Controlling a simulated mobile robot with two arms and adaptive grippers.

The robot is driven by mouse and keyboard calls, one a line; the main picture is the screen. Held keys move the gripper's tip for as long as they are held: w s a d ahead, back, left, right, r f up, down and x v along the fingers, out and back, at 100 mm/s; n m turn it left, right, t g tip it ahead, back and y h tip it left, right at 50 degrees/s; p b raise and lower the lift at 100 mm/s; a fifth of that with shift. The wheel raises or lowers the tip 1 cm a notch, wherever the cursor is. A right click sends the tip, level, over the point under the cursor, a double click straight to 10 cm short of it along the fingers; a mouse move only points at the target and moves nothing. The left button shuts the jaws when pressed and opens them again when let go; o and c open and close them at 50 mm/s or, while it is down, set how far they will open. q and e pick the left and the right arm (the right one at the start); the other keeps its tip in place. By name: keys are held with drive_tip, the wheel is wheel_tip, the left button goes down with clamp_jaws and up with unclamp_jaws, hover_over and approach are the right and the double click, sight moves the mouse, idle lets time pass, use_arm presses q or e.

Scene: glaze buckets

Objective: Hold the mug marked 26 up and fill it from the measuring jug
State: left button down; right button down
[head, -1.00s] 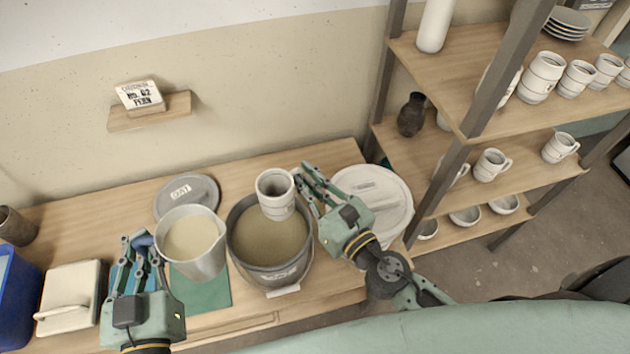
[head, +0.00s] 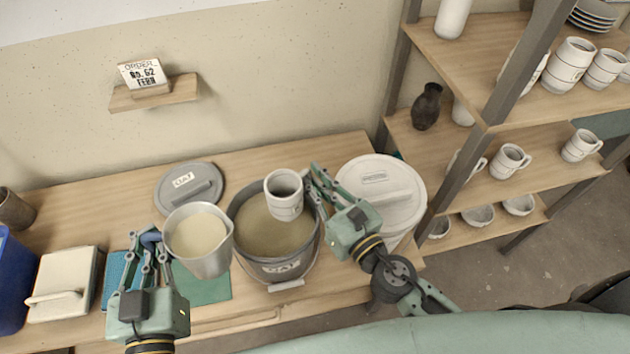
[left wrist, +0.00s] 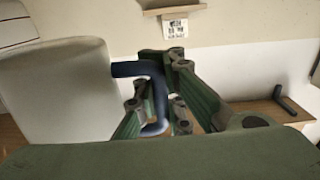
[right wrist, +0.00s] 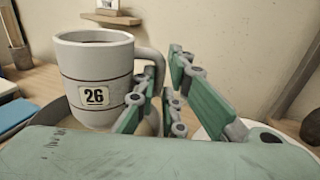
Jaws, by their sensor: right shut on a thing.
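The white mug marked 26 (right wrist: 95,80) is upright above the glaze bucket (head: 283,268); it also shows in the head view (head: 284,205). My right gripper (right wrist: 165,100) is shut on its handle, to the mug's right; it also shows in the head view (head: 315,190). The mug's inside looks grey and I see no glaze in it. The measuring jug (head: 212,262), pale with a dark blue handle, holds cream glaze and stands left of the bucket. My left gripper (left wrist: 155,90) has its fingers spread on either side of the jug's handle (left wrist: 157,100).
A grey lid marked OAT (head: 205,178) lies behind the jug. A white lidded bucket (head: 385,205) stands right of the glaze bucket. A cream lidded box (head: 65,280) and a blue bin (head: 12,285) are at left. Shelves with mugs (head: 510,160) stand at right.

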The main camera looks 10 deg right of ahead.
use_arm(q)
drive_tip(key=shift+r, duration=0.2)
drive_tip(key=w+d+r+m+h, duration=0.1)
drive_tip(key=w+d+r+h, duration=0.1)
drive_tip(key=w, duration=0.3)
drive_tip(key=w+d+r+m+g+h, duration=0.1)
drive_tip(key=w+d+r+h, duration=0.1)
drive_tip(key=w+d+r, duration=0.2)
drive_tip(key=w+d+r+m+h, duration=0.1)
drive_tip(key=w+d+r+h, duration=0.2)
drive_tip(key=w, duration=0.5)
drive_tip(key=shift+w+d+m, duration=0.15)
drive_tip(key=shift+d+m, duration=0.1)
drive_tip(key=shift+m, duration=0.05)
drive_tip(key=shift+w+d+f, duration=0.1)
drive_tip(key=shift+w, duration=0.05)
idle(0.5)
drive_tip(key=m, duration=0.2)
drive_tip(key=a+f+m, duration=0.1)
drive_tip(key=shift+w+f+m, duration=0.1)
drive_tip(key=shift+w+m, duration=0.15)
drive_tip(key=shift+m, duration=0.05)
idle(0.6)
idle(0.5)
